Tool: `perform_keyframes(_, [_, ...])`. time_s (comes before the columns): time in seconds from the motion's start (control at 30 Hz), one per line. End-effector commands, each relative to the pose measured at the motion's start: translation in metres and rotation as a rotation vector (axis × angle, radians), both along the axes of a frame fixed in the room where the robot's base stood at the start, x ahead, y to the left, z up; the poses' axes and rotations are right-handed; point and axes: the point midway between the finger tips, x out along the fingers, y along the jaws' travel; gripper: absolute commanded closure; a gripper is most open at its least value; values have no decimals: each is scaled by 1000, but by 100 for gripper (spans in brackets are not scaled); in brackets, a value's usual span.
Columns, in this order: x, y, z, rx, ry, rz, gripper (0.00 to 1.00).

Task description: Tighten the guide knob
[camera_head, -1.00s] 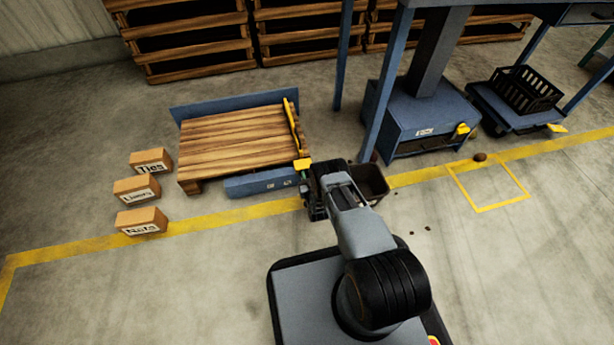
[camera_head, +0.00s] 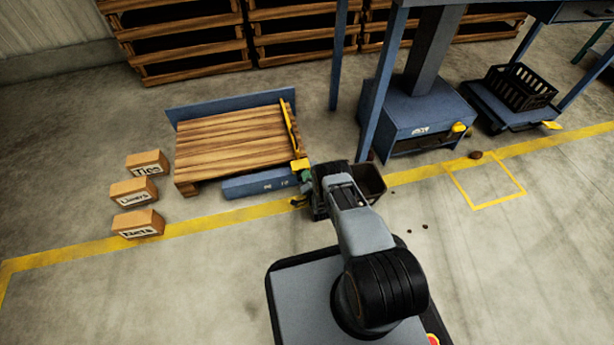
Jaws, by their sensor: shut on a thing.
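My gripper (camera_head: 304,190) is at the right front corner of the blue-framed pallet station, close to the lower end of the yellow guide (camera_head: 290,128). A small yellow block (camera_head: 300,164) with a green part (camera_head: 306,175) below it sits at that end of the guide, right by my gripper. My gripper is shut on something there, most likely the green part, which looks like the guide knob. The fingertips are small and dark, and my wrist hides part of the contact.
A wooden pallet (camera_head: 225,143) lies in the blue frame (camera_head: 260,185). Three labelled cartons (camera_head: 138,222) stand left of it. A dark bin (camera_head: 372,182) is just right of my wrist. A blue machine (camera_head: 422,118) stands farther right. The floor in front is mostly clear.

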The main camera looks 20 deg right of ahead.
Motion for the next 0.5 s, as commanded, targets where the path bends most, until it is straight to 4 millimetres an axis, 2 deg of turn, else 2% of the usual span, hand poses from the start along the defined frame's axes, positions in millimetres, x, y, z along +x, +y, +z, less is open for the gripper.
perform_keyframes(0.5, [-1,-7,-11,471,1,-2,100])
